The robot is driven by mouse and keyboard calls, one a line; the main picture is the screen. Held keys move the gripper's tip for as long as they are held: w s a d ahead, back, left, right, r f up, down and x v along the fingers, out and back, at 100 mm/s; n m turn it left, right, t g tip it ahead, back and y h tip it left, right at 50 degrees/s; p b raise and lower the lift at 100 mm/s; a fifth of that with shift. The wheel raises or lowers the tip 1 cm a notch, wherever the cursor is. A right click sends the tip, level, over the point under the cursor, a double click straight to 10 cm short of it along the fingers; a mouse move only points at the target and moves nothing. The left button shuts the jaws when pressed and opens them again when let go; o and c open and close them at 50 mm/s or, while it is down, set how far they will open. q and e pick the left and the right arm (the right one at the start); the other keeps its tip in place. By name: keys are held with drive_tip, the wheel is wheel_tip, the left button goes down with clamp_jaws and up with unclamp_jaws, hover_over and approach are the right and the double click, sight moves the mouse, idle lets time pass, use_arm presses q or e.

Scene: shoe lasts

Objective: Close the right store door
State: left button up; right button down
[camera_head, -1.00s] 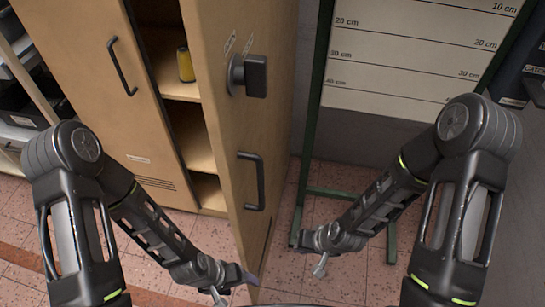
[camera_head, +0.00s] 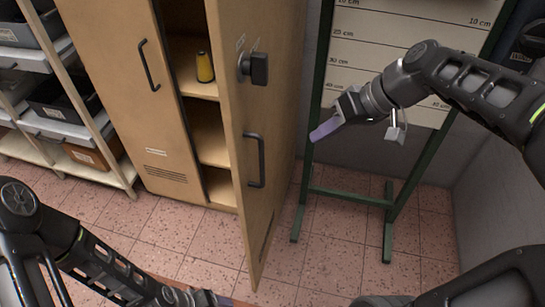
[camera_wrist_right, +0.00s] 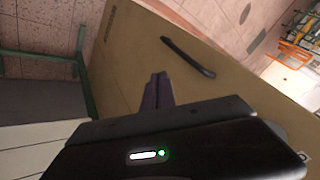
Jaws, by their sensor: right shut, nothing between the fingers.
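The right store door (camera_head: 280,110) of the tan wooden cupboard stands open, swung out toward me. It has a black bar handle (camera_head: 254,160) and a black lock knob (camera_head: 254,68) on its face. In the right wrist view the door (camera_wrist_right: 130,60) fills the middle, with its handle (camera_wrist_right: 188,57) beyond my fingers. My right gripper (camera_head: 318,134) is shut and empty, to the right of the door's edge side and apart from it in the head view. My left gripper (camera_head: 222,300) is low at the bottom edge, partly cut off, so its jaws are unclear.
The left store door (camera_head: 110,60) is closed. A yellow spool (camera_head: 205,67) stands on a shelf inside. A green-framed measuring board (camera_head: 400,50) stands right of the cupboard, close to my right arm. A shelf rack with bins (camera_head: 60,100) is at the left. The tiled floor in front is clear.

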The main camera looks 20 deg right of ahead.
drive_tip(key=shift+s, duration=0.1)
drive_tip(key=w+a+f+p, duration=0.3)
drive_tip(key=a+f, duration=0.5)
drive_tip(key=shift+w+a, duration=0.4)
drive_tip(key=shift+a, duration=0.1)
idle(0.3)
